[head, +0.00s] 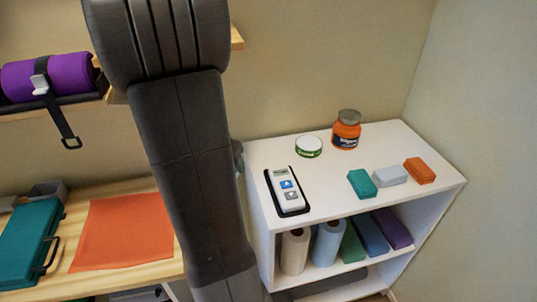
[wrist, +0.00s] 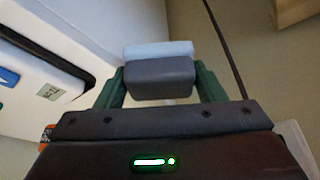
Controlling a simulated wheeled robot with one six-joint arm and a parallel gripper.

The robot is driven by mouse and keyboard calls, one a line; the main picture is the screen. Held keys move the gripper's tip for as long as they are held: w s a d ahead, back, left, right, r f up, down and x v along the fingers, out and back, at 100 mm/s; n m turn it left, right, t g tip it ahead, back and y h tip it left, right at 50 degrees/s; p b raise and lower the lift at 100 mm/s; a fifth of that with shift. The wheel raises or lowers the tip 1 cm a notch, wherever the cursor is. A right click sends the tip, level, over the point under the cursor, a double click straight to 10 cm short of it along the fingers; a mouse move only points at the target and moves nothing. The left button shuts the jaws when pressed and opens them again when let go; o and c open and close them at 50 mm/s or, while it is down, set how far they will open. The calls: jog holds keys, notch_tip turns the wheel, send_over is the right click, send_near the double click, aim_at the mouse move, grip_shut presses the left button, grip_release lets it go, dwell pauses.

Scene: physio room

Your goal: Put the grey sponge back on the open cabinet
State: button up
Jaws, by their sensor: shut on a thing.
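In the wrist view, my gripper (wrist: 160,76) has its green fingers shut on the sides of a dark grey block, the grey sponge (wrist: 160,84). A pale blue block-like face (wrist: 158,49) shows just beyond it; I cannot tell whether the two touch. In the head view, my arm hides the gripper and the sponge. The white open cabinet (head: 330,200) stands right of my arm. On its top are a teal block (head: 362,184), a pale grey block (head: 391,176) and an orange block (head: 420,171), in a row at the right.
The cabinet top also holds a white device on a black mat (head: 287,190), a green-and-white tin (head: 309,146) and an orange jar (head: 346,130). A wooden bench at left bears a teal case (head: 28,240) and an orange cloth (head: 122,232).

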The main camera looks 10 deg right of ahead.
jog(key=s+d+r+m+h+b, duration=0.1)
jog(key=s+d+r+m, duration=0.1)
jog(key=s+r+m, duration=0.15)
jog(key=shift+n, duration=0.45)
jog(key=w+d+p, duration=0.1)
jog(key=w+d, duration=0.3)
jog(key=w+d+p, duration=0.1)
jog(key=w+d, duration=0.2)
jog(key=w, duration=0.1)
jog(key=w+d+p, duration=0.1)
jog(key=w+d, duration=0.3)
jog(key=w, duration=0.1)
jog(key=shift+d+f, duration=0.35)
jog(key=shift+f, duration=0.05)
jog(key=shift+f+p, duration=0.3)
jog(key=shift+f, duration=1.45)
jog(key=shift+f, duration=0.1)
jog(key=o, duration=1)
jog(key=shift+c, duration=0.2)
